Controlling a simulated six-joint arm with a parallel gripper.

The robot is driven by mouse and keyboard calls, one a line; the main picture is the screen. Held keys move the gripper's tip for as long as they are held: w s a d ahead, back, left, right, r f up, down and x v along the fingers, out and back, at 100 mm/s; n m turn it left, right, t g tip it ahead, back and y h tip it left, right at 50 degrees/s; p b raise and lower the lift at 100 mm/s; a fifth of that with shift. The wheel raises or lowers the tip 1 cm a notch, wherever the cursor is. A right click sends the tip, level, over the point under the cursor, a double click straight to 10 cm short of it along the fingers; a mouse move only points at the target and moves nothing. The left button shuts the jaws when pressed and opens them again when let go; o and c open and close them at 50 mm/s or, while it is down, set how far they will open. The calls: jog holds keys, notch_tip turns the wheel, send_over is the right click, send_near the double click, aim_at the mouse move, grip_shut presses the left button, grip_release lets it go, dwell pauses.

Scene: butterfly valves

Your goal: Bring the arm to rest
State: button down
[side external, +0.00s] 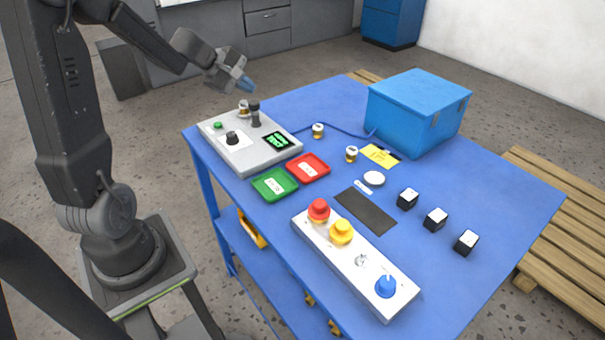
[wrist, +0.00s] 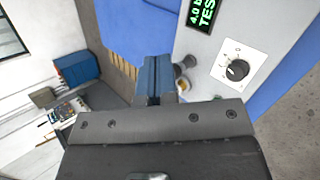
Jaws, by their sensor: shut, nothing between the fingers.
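My gripper (side external: 243,83) is shut and empty. It hangs in the air above and behind the far left corner of the blue table (side external: 320,105), clear of everything. In the wrist view its blue fingers (wrist: 154,76) are together, with the grey test unit (wrist: 210,55) beside and beyond them. In the side view the test unit (side external: 250,158) has a black knob, a green button and a lit green display. A small valve (side external: 243,108) sits at its back beside a dark upright post (side external: 254,115). Two more small valves, one nearer (side external: 351,154) and one farther (side external: 318,130), stand on the table.
A green tray (side external: 274,184) and red tray (side external: 308,168) lie beside the test unit. A white control panel (side external: 355,262) with coloured buttons is at the front. A blue bin (side external: 417,110) stands at the back, and three black cubes (side external: 435,219) at right. Air around my gripper is free.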

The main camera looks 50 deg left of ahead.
jog(key=s+d+r+m+g+h, duration=0.1)
jog(key=d+r+m, duration=0.15)
jog(key=d, duration=0.35)
jog(key=s+d+r+m, duration=0.1)
jog(key=d+r+m, duration=0.1)
jog(key=d+m, duration=0.35)
jog(key=s+d+r+m+g+y, duration=0.2)
jog(key=s+d+m, duration=1)
jog(key=s, duration=0.4)
jog(key=shift+d+m+y, duration=0.3)
jog(key=shift+d+y, duration=0.1)
jog(key=shift+d, duration=0.5)
